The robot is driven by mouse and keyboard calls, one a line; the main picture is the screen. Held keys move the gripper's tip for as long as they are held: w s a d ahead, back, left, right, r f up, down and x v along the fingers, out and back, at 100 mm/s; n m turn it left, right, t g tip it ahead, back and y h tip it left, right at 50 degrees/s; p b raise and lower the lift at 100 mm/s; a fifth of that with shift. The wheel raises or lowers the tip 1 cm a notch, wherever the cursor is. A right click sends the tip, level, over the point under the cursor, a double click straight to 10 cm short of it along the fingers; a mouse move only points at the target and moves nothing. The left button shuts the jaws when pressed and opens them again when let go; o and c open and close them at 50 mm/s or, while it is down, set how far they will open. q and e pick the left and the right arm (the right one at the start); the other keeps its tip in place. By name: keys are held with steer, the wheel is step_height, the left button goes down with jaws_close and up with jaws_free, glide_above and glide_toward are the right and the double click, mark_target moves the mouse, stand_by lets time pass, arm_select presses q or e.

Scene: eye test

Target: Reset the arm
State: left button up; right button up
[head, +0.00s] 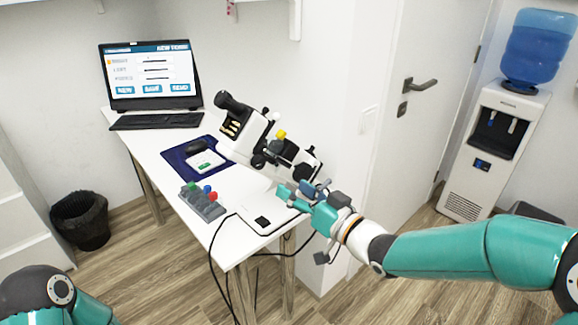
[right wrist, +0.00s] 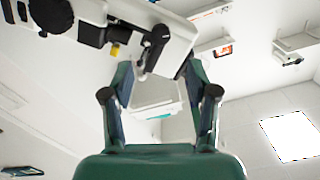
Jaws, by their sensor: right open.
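My right gripper (head: 303,190) reaches in from the right and is open beside the lower right part of the white eye-test device (head: 240,118). In the right wrist view my open fingers (right wrist: 158,78) point up, with part of the device (right wrist: 175,45) just past the fingertips. I cannot tell whether they touch it. Nothing is clearly held between the fingers. The device has a black eyepiece (head: 232,103) and a yellow knob (head: 281,134). My left arm shows only as a piece at the lower left; its gripper is out of view.
The white table (head: 158,147) bears a laptop (head: 150,75), a blue mat (head: 175,164) and a grey box with coloured buttons (head: 203,204). Black cables hang off its front. A water dispenser (head: 474,180), a door (head: 421,130) and a black bin (head: 82,222) stand around it.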

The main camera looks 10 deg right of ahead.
steer(key=s+d+f+m+g+h+p, duration=0.1)
steer(key=s+f+m+g+h+p, duration=0.15)
steer(key=f, duration=0.55)
steer(key=s+d+f+m+g+h+p, duration=0.1)
steer(key=s+f+p, duration=0.15)
steer(key=f, duration=0.55)
steer(key=s+d+f+m+g+h+p, duration=0.1)
steer(key=s+d+f+m+g, duration=0.15)
steer(key=f, duration=0.55)
arm_select(q)
step_height(320, 180, up, 8)
steer(key=p, duration=0.1)
steer(key=shift+f, duration=0.25)
arm_select(e)
steer(key=s+f+g+h, duration=0.1)
steer(key=s+f+g, duration=0.3)
steer(key=s, duration=0.6)
steer(key=s+f+g+h, duration=0.1)
steer(key=s+f+g, duration=0.3)
steer(key=s, duration=0.7)
step_height(320, 180, down, 2)
steer(key=shift+d+f+n, duration=0.15)
steer(key=shift+f+n, duration=0.05)
steer(key=shift+n, duration=0.1)
arm_select(q)
steer(key=shift+c, duration=0.4)
arm_select(e)
steer(key=c, duration=0.3)
steer(key=shift+c, duration=0.2)
